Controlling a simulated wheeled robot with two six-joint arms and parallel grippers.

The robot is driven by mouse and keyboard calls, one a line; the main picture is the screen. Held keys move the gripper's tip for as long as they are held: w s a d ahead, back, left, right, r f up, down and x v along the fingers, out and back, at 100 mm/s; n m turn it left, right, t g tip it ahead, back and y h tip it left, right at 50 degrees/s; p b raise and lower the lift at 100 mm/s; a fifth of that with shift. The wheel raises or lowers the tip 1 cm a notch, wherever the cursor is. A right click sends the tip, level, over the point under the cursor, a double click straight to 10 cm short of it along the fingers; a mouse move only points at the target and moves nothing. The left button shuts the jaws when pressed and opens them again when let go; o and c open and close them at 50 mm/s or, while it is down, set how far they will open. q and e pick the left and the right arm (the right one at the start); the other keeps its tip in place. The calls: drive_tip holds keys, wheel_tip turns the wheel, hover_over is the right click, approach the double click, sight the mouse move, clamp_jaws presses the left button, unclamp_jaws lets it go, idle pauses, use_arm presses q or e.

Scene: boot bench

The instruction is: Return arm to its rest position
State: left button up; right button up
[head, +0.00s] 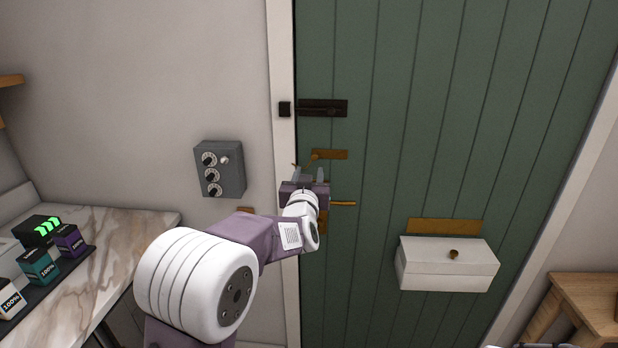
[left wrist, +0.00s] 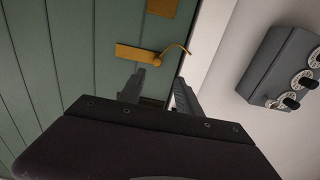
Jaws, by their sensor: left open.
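My left gripper (head: 307,173) is in front of the green door's (head: 430,110) left edge, by the brass fittings. Its two dark fingers stand apart with nothing between them, as the left wrist view (left wrist: 158,92) also shows. A brass plate (head: 335,154) with a thin lever shows just beyond the fingertips in the head view. A brass handle (head: 343,203) sticks out to the right below it, partly hidden by my gripper. In the left wrist view, a brass plate (left wrist: 135,54) with a curved lever lies beyond the fingers; I cannot tell whether they touch it. My right gripper does not show.
A dark bolt (head: 325,107) sits higher on the door. A grey dial box (head: 220,168) is on the wall. A white box (head: 447,268) projects from the door. A marble counter (head: 130,235) with small boxes is at left, a wooden bench (head: 590,295) at lower right.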

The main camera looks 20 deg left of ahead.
use_arm(q)
wheel_tip(320, 180, up, 3)
drive_tip(key=s+a+p, duration=0.1)
drive_tip(key=s+p, duration=0.1)
drive_tip(key=p, duration=0.2)
drive_tip(key=s+d+f+m+g+h+p, duration=0.3)
drive_tip(key=s+f+g, duration=0.5)
drive_tip(key=s+f, duration=0.65)
drive_tip(key=s+f+g, duration=0.4)
drive_tip(key=s+f, duration=0.2)
drive_tip(key=s, duration=0.3)
drive_tip(key=s+f+g+h+b, duration=0.1)
drive_tip(key=s+f+g, duration=0.3)
drive_tip(key=s, duration=0.5)
wheel_tip(320, 180, down, 3)
drive_tip(key=shift+d+r+n, duration=0.2)
drive_tip(key=shift+d+n, duration=0.15)
drive_tip(key=shift+n, duration=0.05)
